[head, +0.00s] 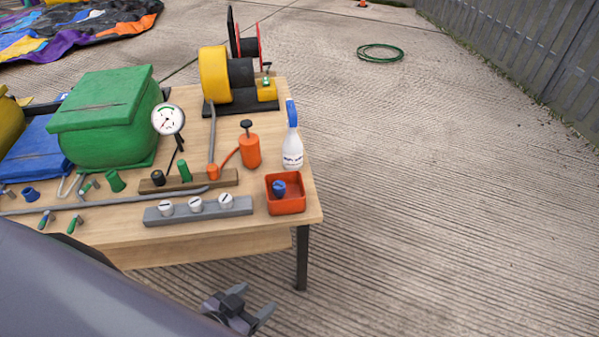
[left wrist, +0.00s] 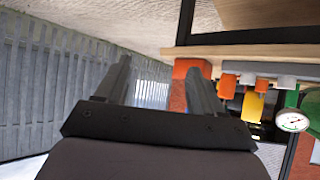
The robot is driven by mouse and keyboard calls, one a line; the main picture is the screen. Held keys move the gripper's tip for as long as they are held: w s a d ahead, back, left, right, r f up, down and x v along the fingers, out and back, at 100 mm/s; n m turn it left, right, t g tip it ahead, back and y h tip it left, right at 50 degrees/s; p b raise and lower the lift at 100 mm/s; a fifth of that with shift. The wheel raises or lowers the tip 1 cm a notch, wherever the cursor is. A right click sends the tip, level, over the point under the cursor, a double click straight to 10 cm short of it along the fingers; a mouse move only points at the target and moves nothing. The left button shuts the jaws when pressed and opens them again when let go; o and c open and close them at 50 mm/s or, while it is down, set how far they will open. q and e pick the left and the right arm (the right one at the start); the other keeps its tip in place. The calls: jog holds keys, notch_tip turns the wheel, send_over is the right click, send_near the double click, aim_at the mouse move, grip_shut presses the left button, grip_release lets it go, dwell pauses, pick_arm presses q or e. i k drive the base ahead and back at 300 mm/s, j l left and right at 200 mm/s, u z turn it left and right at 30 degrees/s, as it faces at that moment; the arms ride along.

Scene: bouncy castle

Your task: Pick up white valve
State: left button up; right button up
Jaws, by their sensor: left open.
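Three white valves sit in a row on a grey block (head: 240,208) near the front edge of the wooden table: a left one (head: 166,208), a middle one (head: 196,204) and a right one (head: 226,200). My left gripper (head: 240,306) is open and empty, in front of the table's front edge and apart from the valves. Its two fingers (left wrist: 158,70) show spread in the left wrist view, with nothing held between them. I cannot make out the white valves clearly in that view. My right gripper is not in view.
An orange tray (head: 286,207) with a blue part (head: 279,187) stands right of the grey block. Behind are a spray bottle (head: 292,145), an orange canister (head: 249,150), a gauge (head: 168,120) and a green box (head: 105,125). The concrete floor (head: 430,220) to the right is clear.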

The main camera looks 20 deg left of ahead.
aim_at(166, 208)
jog(key=u, duration=1.7)
